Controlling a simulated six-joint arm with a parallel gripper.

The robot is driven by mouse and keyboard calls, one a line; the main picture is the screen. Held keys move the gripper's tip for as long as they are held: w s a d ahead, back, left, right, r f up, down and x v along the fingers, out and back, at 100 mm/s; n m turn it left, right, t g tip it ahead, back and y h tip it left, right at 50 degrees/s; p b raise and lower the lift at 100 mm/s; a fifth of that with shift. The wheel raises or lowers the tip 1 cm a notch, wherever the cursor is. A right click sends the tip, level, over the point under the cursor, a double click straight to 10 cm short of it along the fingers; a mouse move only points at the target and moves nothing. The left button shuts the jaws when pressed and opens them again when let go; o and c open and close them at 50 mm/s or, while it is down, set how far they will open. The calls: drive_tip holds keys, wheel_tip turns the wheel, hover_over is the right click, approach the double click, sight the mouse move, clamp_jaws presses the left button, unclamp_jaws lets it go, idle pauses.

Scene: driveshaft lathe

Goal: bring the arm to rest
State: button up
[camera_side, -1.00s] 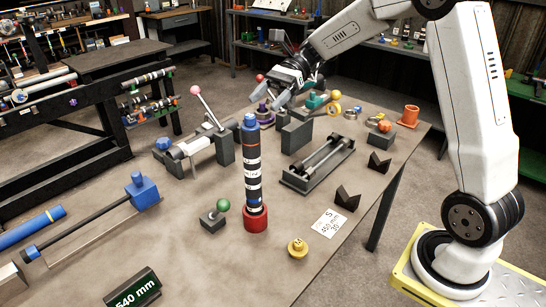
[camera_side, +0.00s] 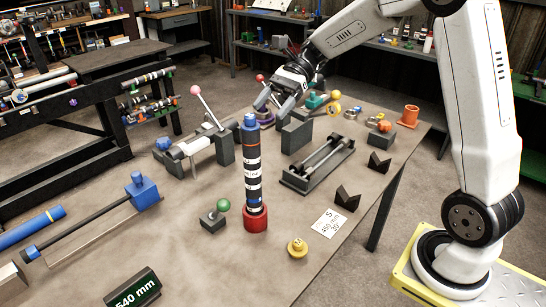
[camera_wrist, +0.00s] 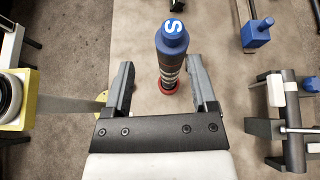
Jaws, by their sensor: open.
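A black shaft with white bands and a blue cap (camera_side: 252,160) stands upright in a red base (camera_side: 256,219). In the wrist view, the shaft's blue cap, marked S (camera_wrist: 172,36), shows beyond and between the fingers, apart from them.
The table (camera_side: 185,235) carries a grey cradle with a rod (camera_side: 318,165), dark V-blocks (camera_side: 347,198), a lever fixture (camera_side: 205,140), a green-knobbed block (camera_side: 214,218), a yellow knob (camera_side: 297,248) and a blue-ended bar device (camera_side: 142,192). Bare table lies around the shaft's base.

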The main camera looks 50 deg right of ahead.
drive_tip(key=s+f+n+t+h, duration=0.2)
drive_tip(key=s+f+n+h, duration=1)
drive_tip(key=f+n, duration=0.4)
drive_tip(key=shift+s+a+n+t, duration=0.25)
drive_tip(key=shift+s+n+t, duration=0.2)
drive_tip(key=shift+s, duration=0.35)
